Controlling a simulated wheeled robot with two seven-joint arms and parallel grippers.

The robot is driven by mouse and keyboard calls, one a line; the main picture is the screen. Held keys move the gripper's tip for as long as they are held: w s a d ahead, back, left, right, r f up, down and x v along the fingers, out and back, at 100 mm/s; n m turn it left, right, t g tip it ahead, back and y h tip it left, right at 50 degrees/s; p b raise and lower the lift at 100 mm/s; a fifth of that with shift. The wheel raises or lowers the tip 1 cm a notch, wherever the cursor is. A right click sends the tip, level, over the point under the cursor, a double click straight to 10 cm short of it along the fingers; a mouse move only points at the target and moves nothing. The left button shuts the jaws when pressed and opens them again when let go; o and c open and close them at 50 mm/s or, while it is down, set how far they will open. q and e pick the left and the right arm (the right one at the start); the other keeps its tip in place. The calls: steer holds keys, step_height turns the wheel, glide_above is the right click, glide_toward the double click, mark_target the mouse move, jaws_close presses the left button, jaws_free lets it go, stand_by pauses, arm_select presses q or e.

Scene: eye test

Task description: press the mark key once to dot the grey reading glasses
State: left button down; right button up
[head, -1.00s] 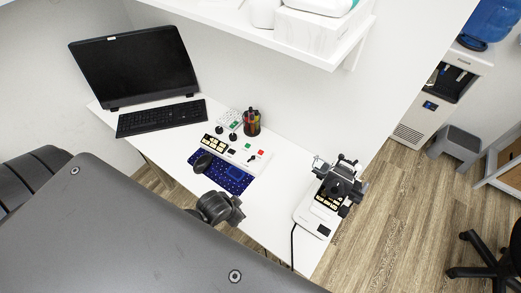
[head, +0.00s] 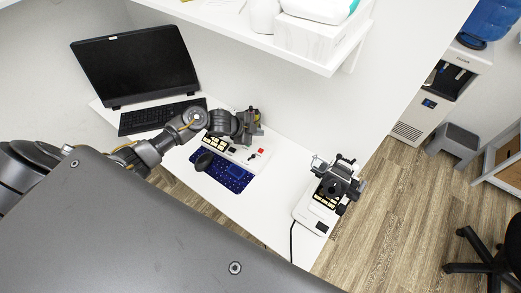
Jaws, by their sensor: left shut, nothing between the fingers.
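The white panel (head: 238,154) with several small keys, one of them red (head: 261,151), lies on the desk. I cannot read which key is the mark key. My left gripper (head: 250,128) is shut and empty, over the back part of the panel, and it hides part of it. I cannot tell whether it touches a key. A black and white instrument (head: 338,185) stands on the desk at the right, with small keys on its base. I cannot make out the grey reading glasses in this view. My right gripper is not in view.
A blue patterned mat (head: 232,178) lies in front of the panel, with a dark rounded object (head: 204,161) at its left. A black keyboard (head: 150,117) and monitor (head: 138,67) are at the left. A white shelf (head: 351,48) overhangs the back.

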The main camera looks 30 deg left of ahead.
arm_select(q)
steer(key=shift+f, duration=0.15)
steer(key=b, duration=0.7)
glide_above(258, 151)
step_height(258, 151, down, 6)
steer(key=shift+f, duration=0.25)
steer(key=shift+f+b, duration=0.6)
steer(key=shift+f, duration=0.45)
stand_by(0.7)
steer(key=shift+f, duration=0.4)
steer(key=shift+d+f+b, duration=0.1)
steer(key=shift+f+b, duration=0.45)
steer(key=shift+b, duration=0.05)
stand_by(0.6)
steer(key=shift+r+p, duration=0.95)
steer(key=shift+r, duration=0.05)
steer(key=shift+r, duration=0.1)
